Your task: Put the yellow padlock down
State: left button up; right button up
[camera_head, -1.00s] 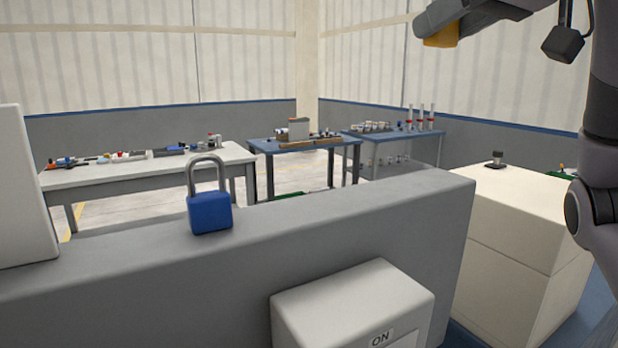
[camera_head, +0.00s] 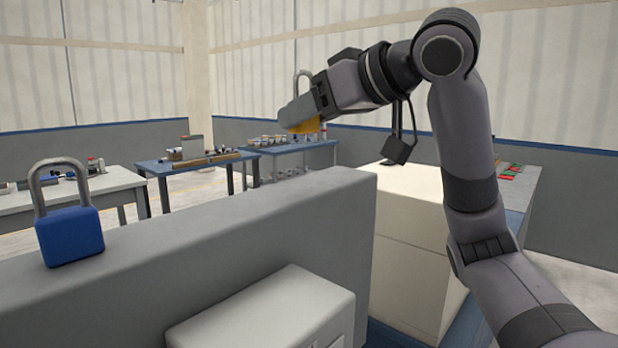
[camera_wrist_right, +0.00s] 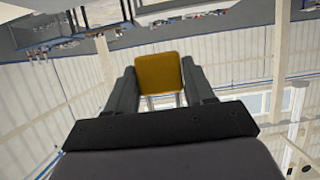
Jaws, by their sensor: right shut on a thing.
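The yellow padlock (camera_head: 308,126) is in my right gripper (camera_head: 298,116), held in the air above the far end of the grey wall. Its grey shackle points up, and the gripper hides much of its body in the head view. In the right wrist view the yellow body (camera_wrist_right: 160,70) sits between the two dark fingers, which are shut on it. My left gripper is in neither view.
A blue padlock (camera_head: 70,236) stands upright on the top of the grey wall (camera_head: 235,222) at the left. A pale box (camera_head: 265,315) is against the wall's near side. Cream blocks (camera_head: 412,215) stand to the right. Tables (camera_head: 195,165) with parts stand behind.

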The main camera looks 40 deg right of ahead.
aim_at(310, 186)
notch_tip(310, 186, down, 7)
jog(key=shift+r+b, duration=0.1)
jog(key=shift+b, duration=1.1)
jog(key=shift+f, duration=0.25)
jog(key=shift+f, duration=0.2)
jog(key=o, duration=1.1)
jog(key=shift+r, duration=0.1)
